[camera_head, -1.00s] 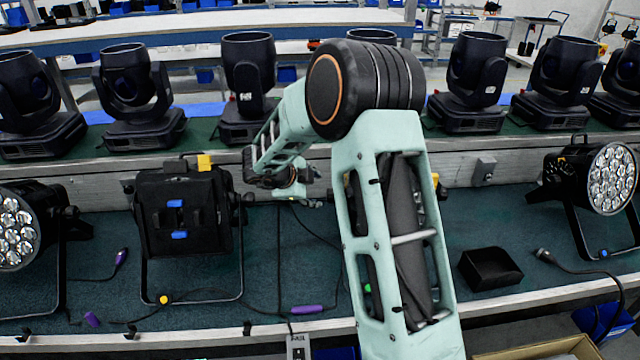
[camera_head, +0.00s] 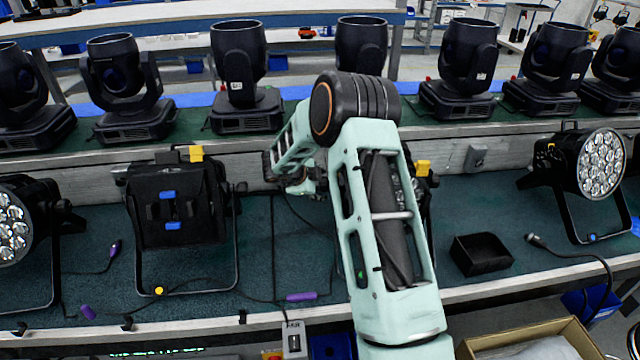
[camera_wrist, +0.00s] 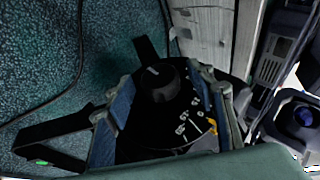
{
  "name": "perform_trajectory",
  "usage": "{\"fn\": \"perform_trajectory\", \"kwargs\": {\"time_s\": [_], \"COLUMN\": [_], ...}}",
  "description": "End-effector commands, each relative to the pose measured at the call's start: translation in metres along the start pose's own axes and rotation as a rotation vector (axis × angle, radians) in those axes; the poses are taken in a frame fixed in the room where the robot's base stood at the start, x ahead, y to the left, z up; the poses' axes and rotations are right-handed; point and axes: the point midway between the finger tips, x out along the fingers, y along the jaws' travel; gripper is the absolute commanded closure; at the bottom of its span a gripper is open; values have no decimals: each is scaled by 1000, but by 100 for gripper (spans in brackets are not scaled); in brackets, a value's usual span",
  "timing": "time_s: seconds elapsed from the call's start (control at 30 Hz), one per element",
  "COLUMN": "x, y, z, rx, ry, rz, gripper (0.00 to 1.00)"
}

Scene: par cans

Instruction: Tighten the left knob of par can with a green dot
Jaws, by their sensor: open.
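The par can with the green dot is mostly hidden behind my arm in the head view; a strip of its dark body (camera_head: 425,195) shows to the right. The green dot (camera_head: 360,275) shows through my arm's frame, and in the wrist view it sits on the bracket's foot (camera_wrist: 41,162). In the wrist view a round black knob (camera_wrist: 162,85) with a pale mark stands on the bracket side. My gripper (camera_wrist: 165,80) is open, its fingers on either side of the knob with visible gaps. Contact is not visible. In the head view my arm's end is beside the can's left.
Another par can (camera_head: 175,205) with a yellow dot stands left, and one (camera_head: 590,165) with a blue dot stands right. Moving-head lights (camera_head: 240,75) line the shelf behind. A cable runs beside the can.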

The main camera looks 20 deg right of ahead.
Motion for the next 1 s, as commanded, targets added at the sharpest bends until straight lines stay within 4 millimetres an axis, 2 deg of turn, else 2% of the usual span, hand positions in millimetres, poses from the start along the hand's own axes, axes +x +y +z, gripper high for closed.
{"fn": "perform_trajectory", "kwargs": {"time_s": [0.17,0.53,1.0], "x": [0,0,3], "y": [0,0,5], "z": [0,0,2], "rx": [0,0,22], "ry": [0,0,-1], "rz": [0,0,-57], "gripper": [52,92,92]}}
